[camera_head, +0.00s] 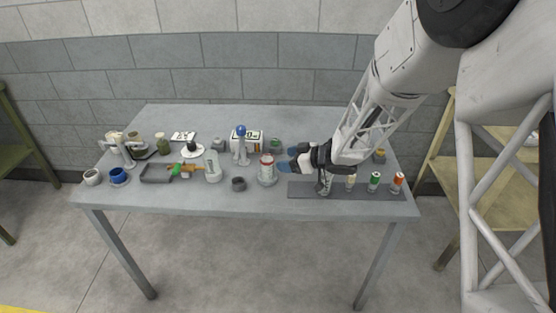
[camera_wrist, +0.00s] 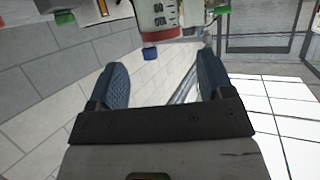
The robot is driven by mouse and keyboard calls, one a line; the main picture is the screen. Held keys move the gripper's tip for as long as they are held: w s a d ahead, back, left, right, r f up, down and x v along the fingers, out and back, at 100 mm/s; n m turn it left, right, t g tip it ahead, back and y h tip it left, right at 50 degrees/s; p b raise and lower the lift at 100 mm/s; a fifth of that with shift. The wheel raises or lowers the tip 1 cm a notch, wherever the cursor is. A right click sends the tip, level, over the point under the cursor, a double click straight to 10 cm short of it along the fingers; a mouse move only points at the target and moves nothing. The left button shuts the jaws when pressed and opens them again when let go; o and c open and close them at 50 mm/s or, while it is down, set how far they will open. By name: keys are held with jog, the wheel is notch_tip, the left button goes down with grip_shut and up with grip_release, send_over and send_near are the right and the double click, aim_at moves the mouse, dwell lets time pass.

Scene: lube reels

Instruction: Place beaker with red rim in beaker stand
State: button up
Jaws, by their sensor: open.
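The beaker with the red rim (camera_head: 267,167) stands upright near the front middle of the table. In the wrist view the picture is upside down, and the marked white beaker (camera_wrist: 158,14) shows its red rim pointing down in the picture. My gripper (camera_head: 288,160) is just right of the beaker, with blue fingers apart and nothing between them. The open fingers also show in the wrist view (camera_wrist: 160,68), with the beaker beyond them. A grey stand with a blue ball top (camera_head: 241,146) is behind and left of the beaker. I cannot tell which object is the beaker stand.
On the table (camera_head: 200,197), a dark ring-like cup (camera_head: 238,184) is left of the beaker. A grey strip with several coloured-top containers (camera_head: 374,182) is at the right, under my arm. Mugs, a tray and other items crowd the left side. The table's back edge is mostly clear.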

jog(key=shift+v, duration=1.75)
jog(key=d+r+m+t+h, duration=0.45)
jog(key=d+r+h, duration=0.25)
jog(key=r, duration=0.3)
jog(key=s+d+r+m+h, duration=0.4)
jog(key=s+d+r+h, duration=0.15)
jog(key=s+d, duration=0.2)
jog(key=s+r+m+g, duration=0.1)
jog(key=s+m+g, duration=0.1)
jog(key=s, duration=1.3)
jog(key=s+d+r+m+g, duration=0.1)
jog(key=s+g, duration=0.4)
jog(key=s, duration=1)
jog(key=shift+r+m, duration=0.45)
jog(key=shift+m, duration=0.6)
